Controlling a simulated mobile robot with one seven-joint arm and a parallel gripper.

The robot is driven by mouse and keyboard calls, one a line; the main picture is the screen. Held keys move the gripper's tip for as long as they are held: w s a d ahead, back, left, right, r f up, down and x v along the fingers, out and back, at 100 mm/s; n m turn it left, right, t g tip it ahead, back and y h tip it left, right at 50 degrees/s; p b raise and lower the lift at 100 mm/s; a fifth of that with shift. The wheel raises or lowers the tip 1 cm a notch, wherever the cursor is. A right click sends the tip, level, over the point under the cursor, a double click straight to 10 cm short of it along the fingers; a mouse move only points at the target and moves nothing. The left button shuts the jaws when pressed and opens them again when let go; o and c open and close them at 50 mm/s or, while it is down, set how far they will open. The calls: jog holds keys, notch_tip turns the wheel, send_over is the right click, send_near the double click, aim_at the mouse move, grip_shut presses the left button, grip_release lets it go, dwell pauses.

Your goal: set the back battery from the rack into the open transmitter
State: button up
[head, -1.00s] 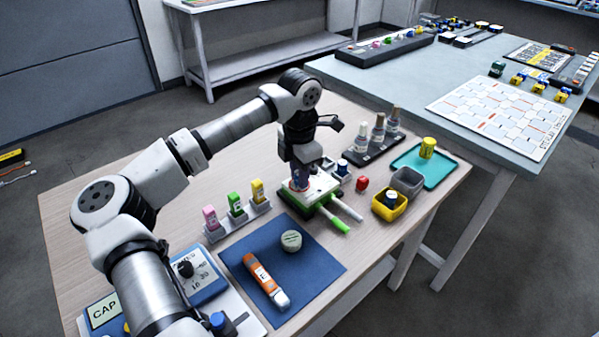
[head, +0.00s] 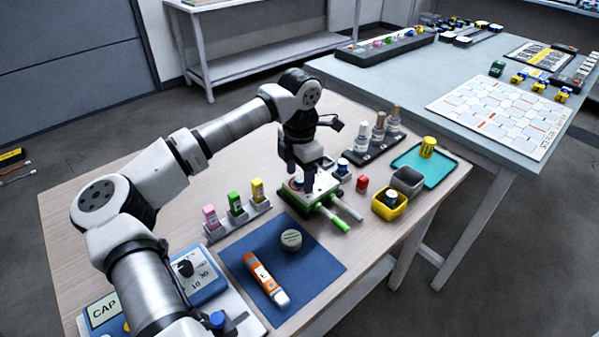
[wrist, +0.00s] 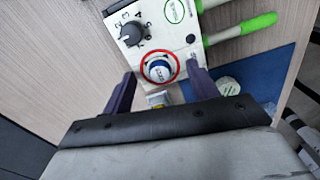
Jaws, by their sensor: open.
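A white box with a black dial and green-handled parts (head: 322,187) stands on the wooden bench; it may be the transmitter. In the wrist view, its top (wrist: 188,45) has a red ring around a round blue-and-white piece (wrist: 159,71), which may be a battery; I cannot tell how deep it sits. My gripper (head: 300,185) is open just above that piece, one finger on each side in the wrist view (wrist: 157,88). A pale rack (head: 240,220) holds a pink (head: 210,216), a green (head: 235,203) and a yellow piece (head: 257,190), all upright.
A blue mat (head: 315,262) bears an orange-and-white tube (head: 264,278) and a round pale tin (head: 291,240). A yellow bin (head: 388,212), a grey bin (head: 407,181), a red piece (head: 362,184) and a dark bottle rack (head: 372,149) stand close on the right.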

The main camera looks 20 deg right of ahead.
jog(key=shift+r+p, duration=0.35)
jog(key=shift+r, duration=0.45)
jog(key=shift+r+p, duration=1.65)
jog(key=shift+r, duration=1.2)
